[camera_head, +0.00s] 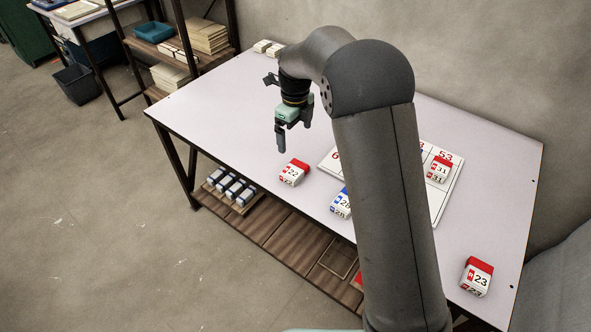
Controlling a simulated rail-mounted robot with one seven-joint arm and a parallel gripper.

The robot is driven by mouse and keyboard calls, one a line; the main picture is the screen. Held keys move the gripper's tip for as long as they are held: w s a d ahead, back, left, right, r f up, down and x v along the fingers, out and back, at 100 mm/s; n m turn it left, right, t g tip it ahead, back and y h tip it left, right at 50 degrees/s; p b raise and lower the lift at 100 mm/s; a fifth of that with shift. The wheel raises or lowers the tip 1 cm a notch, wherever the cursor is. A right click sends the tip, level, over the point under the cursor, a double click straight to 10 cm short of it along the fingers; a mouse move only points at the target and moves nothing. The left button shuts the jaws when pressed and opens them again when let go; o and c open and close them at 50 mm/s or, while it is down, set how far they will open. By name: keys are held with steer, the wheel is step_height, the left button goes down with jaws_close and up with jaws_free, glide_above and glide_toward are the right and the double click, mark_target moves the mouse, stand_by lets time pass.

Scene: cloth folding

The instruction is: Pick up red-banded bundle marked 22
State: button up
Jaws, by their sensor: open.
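The red-banded bundle marked 22 (292,174) lies on the white table near its front edge, its number facing me. It is a small white block with a red top part. My gripper (281,142) points downward above the table, a little up and left of the bundle in the picture. The gripper is open and holds nothing that I can see. It is apart from the bundle. Its far finger is hard to make out at this angle.
A blue-marked bundle 28 (341,203) lies to the right, partly beside my arm. A numbered white board (447,201) carries a red bundle 31 (439,168). A red bundle 23 (477,277) lies at the right end. The table's left part (205,105) is clear.

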steer(key=p, duration=0.1)
glide_above(297, 170)
steer(key=f, duration=1)
steer(key=shift+s+a, duration=0.15)
steer(key=shift+a, duration=0.05)
steer(key=shift+w+d+f+p, duration=0.1)
steer(key=shift+f+p, duration=0.2)
steer(key=shift+f, duration=1)
steer(key=shift+w+d+f+p, duration=0.1)
steer(key=shift+f+p, duration=0.2)
steer(key=shift+f, duration=1)
steer(key=c, duration=0.9)
steer(key=shift+r, duration=0.1)
